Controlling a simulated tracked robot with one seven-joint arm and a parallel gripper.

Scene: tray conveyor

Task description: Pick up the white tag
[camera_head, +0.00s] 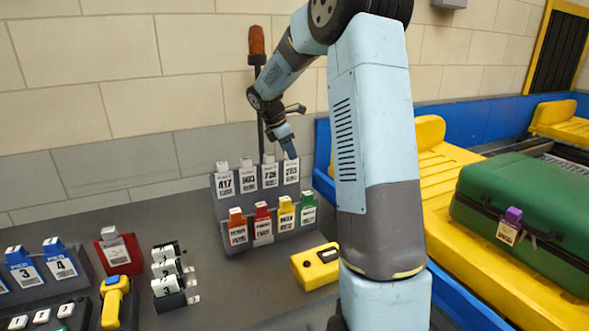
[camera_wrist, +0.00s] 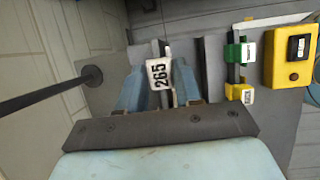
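Several white tags stand in the back row of a grey stepped rack (camera_head: 266,207) in the head view. They are the tag 417 (camera_head: 225,184), two middle tags (camera_head: 248,180) (camera_head: 270,176) and a right-end tag (camera_head: 291,174). My gripper (camera_head: 289,150) points down at the top of the right-end tag. In the wrist view, a white tag reading 265 (camera_wrist: 159,75) lies between the two blue fingers of my gripper (camera_wrist: 160,90). The fingers stand apart, one on each side of it. Whether either finger touches it is not clear.
Orange (camera_head: 237,231), red (camera_head: 262,225), yellow (camera_head: 286,214) and green (camera_head: 308,211) tags fill the front row. A yellow box (camera_head: 315,267) sits right of the rack. A dark pole (camera_head: 260,110) rises behind it. A green suitcase (camera_head: 530,215) lies on the yellow conveyor tray.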

